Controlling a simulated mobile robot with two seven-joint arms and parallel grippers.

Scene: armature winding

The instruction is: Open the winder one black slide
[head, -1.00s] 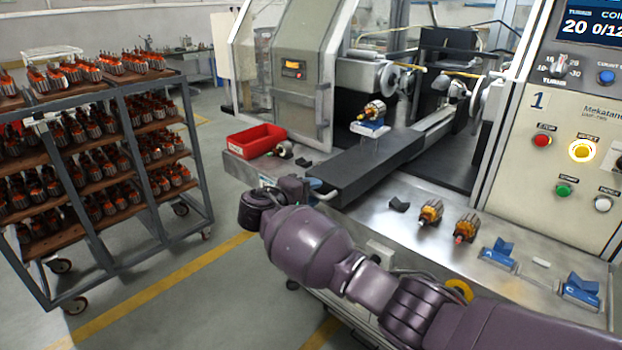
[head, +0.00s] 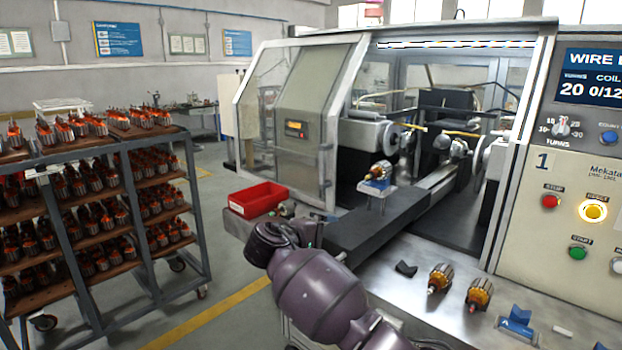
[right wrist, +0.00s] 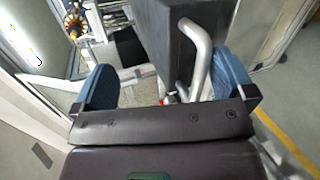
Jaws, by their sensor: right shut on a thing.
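The black slide (head: 385,222) is a long dark block reaching out of the winder (head: 430,100) over the bench. A stand on it carries a blue cradle (head: 377,185) with an armature (head: 380,170). My right gripper (head: 308,236) is at the slide's front end, its fingertips mostly hidden in the head view. In the right wrist view its blue fingers are either side of the silver bent handle (right wrist: 197,55) of the slide; the gripper is shut on the handle, though the contact is not clearly visible. My left gripper is not in view.
A red bin (head: 258,199) stands left of the slide. Two armatures (head: 439,278) (head: 479,293), a black V-block (head: 405,268) and a blue cradle (head: 516,322) are on the bench at right. The control panel (head: 590,180) is far right. A loaded rack (head: 100,200) stands left.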

